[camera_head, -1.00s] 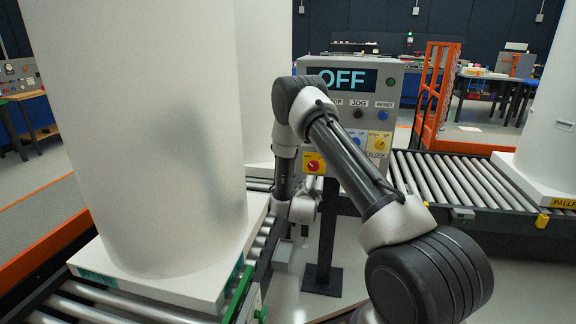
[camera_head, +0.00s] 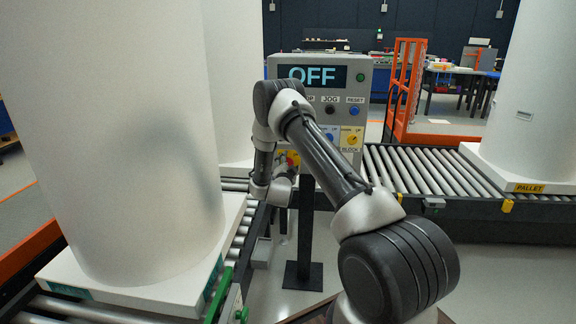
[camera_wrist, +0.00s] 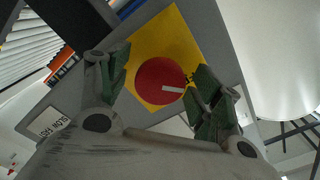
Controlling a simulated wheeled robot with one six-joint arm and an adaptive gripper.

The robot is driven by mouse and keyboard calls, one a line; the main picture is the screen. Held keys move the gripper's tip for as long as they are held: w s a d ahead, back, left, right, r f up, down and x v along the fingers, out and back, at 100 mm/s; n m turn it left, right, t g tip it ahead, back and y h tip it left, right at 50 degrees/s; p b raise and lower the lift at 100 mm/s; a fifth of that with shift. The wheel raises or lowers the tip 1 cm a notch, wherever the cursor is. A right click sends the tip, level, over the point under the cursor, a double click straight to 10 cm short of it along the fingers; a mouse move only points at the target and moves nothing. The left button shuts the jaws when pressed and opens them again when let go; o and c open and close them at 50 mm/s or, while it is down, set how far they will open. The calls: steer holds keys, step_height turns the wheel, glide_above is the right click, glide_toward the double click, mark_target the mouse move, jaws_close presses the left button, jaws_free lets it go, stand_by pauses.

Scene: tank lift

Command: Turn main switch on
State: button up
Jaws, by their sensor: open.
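The main switch (camera_wrist: 150,84) is a round red knob with a white bar on a yellow plate (camera_wrist: 183,38). In the wrist view it lies between the two fingers of my gripper (camera_wrist: 158,92), which is open. The right fingertip is close to the knob's edge; I cannot tell whether it touches. The control panel (camera_head: 312,108) has a display (camera_head: 340,76) reading OFF.
A roller conveyor (camera_head: 415,172) runs right of the panel to a white tank (camera_head: 538,110) on a pallet. Another large white tank (camera_head: 120,150) stands close on the left on its pallet. An orange frame (camera_head: 404,85) stands behind the conveyor.

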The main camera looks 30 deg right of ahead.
steer(key=c, duration=1)
steer(key=shift+c, duration=0.2)
steer(key=m, duration=1.4)
steer(key=shift+f, duration=0.1)
steer(key=shift+m, duration=1.9)
